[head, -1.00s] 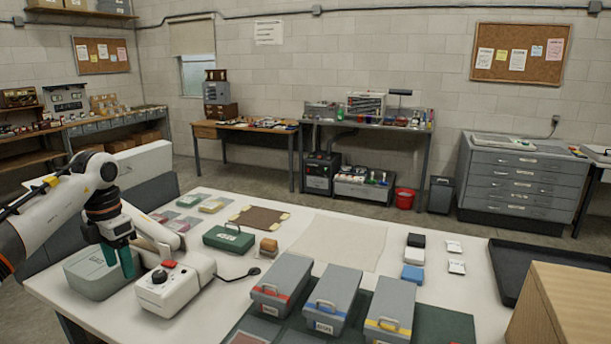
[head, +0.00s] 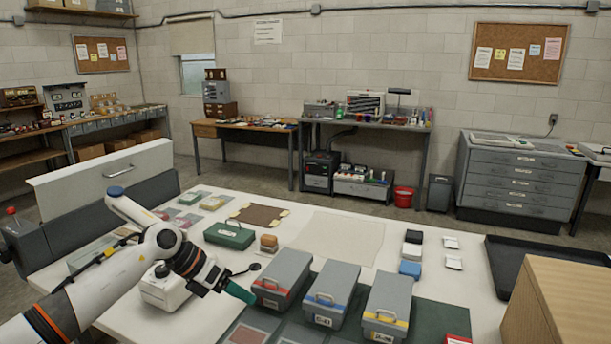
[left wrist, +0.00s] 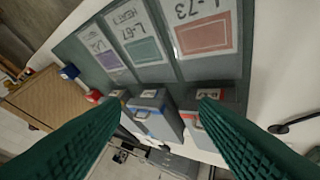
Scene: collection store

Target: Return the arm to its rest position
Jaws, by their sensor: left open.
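My left arm (head: 165,245) reaches in from the left over the white table (head: 330,205). My left gripper (head: 240,294) has green fingers and is beside the grey box with the red stripe (head: 282,275). In the left wrist view its two fingers (left wrist: 158,105) stand wide apart with nothing between them. Beyond the fingertips are grey lidded boxes (left wrist: 155,118) and labelled cards on a dark mat (left wrist: 240,85). Whether the fingers touch the red-striped box cannot be told. My right gripper is not in view.
A white device (head: 165,290) is partly hidden behind my left arm. A green case (head: 229,235) and a small brown block (head: 268,243) stand behind the gripper. Blue-striped (head: 333,290) and yellow-striped (head: 388,300) boxes stand to the right. The pale sheet (head: 338,238) is clear.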

